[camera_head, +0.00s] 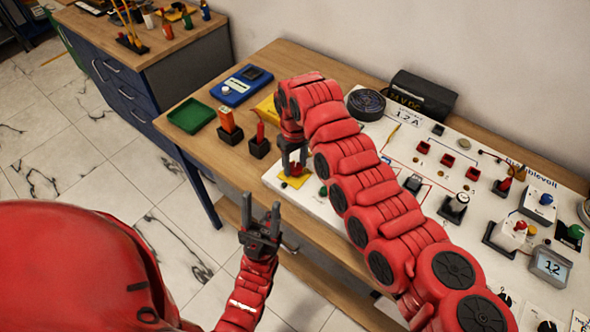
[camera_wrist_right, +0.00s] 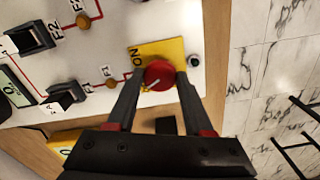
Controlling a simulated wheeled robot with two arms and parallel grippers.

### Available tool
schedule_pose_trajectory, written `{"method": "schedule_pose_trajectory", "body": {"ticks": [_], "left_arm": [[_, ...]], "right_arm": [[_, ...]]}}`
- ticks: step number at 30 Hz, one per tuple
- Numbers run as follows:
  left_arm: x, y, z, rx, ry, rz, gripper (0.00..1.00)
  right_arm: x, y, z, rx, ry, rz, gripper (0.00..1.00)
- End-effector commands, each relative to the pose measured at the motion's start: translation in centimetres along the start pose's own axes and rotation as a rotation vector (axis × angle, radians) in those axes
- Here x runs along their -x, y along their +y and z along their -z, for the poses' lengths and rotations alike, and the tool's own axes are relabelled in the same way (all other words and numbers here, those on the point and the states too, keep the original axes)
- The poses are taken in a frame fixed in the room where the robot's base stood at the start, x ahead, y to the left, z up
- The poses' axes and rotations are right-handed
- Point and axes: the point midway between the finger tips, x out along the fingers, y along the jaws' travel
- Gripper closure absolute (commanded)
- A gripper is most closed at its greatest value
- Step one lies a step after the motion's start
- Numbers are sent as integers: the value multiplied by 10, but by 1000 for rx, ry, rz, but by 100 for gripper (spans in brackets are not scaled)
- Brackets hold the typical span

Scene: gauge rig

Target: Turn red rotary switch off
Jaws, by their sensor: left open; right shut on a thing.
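The red rotary switch (camera_wrist_right: 159,75) sits on a yellow plate (camera_wrist_right: 146,51) marked "ON" in the right wrist view. Its white pointer line lies at a slant, running toward the lower left of that picture. In the head view the yellow plate (camera_head: 294,180) shows at the white board's near left corner, and the knob is mostly hidden by my right gripper (camera_head: 292,166). My right gripper (camera_wrist_right: 160,85) is shut on the red knob, a finger on each side. My left gripper (camera_head: 262,215) is open and empty, in front of the table edge.
The white board (camera_head: 400,150) carries several switches and sockets, with a black switch (camera_wrist_right: 66,94) near the knob. A green tray (camera_head: 191,116), a blue meter (camera_head: 241,85) and a black power box (camera_head: 418,95) stand on the table. Floor is clear in front.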

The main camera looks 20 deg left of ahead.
Motion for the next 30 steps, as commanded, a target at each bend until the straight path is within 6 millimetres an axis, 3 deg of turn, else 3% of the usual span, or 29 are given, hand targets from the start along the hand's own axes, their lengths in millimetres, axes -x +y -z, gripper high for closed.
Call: {"method": "schedule_pose_trajectory", "body": {"ticks": [3,12,30], "left_arm": [[17,1,-3,0,0,0,46],[34,2,-6,0,0,0,46],[39,2,-7,0,0,0,46]], "right_arm": [[-4,2,0,87,0,-3,100],[-2,0,0,252,0,-2,100],[0,0,0,316,0,0,100]]}}
